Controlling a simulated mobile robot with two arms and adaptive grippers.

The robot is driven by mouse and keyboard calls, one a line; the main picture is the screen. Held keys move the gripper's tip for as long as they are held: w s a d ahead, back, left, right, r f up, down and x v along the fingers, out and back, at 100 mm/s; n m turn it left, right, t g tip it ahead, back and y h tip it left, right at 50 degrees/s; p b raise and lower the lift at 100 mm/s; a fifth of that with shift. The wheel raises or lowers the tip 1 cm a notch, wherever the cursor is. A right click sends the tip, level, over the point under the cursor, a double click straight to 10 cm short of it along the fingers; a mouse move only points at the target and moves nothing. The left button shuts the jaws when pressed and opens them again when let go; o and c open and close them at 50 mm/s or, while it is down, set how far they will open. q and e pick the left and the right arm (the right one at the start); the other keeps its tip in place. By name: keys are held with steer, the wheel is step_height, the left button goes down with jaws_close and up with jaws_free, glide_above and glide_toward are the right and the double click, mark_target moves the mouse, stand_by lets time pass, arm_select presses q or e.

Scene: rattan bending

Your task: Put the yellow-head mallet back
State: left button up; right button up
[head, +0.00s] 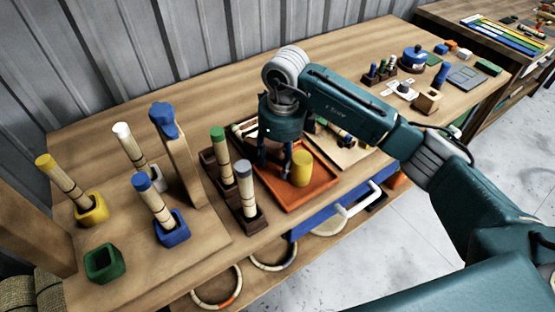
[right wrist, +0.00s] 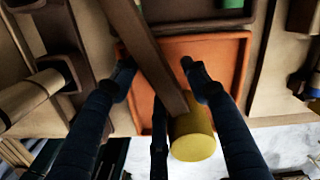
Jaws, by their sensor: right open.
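The yellow-head mallet shows its yellow head (head: 302,168) over the orange tray (head: 322,190) in the head view; my gripper hides its handle there. In the right wrist view the yellow head (right wrist: 193,140) is at lower middle and the brown handle (right wrist: 145,45) runs up and left across the tray (right wrist: 222,52). My right gripper (head: 274,162) is above the tray, just left of the head, pointing down. Its fingers (right wrist: 158,68) are apart, one on each side of the handle. I cannot tell whether they touch it. My left gripper is out of view.
Left of the tray are dark holders with upright rattan sticks (head: 245,185). Further left stand yellow (head: 92,210), blue (head: 172,230) and empty green (head: 104,264) sockets, and a blue-topped wooden post (head: 175,150). A board (head: 345,155) and small items lie right.

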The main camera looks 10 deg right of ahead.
mark_target(280, 157)
step_height(280, 157, up, 12)
steer(key=b, duration=0.2)
steer(key=shift+s+d+f, duration=0.2)
steer(key=shift+s+d, duration=0.05)
steer(key=shift+s, duration=0.05)
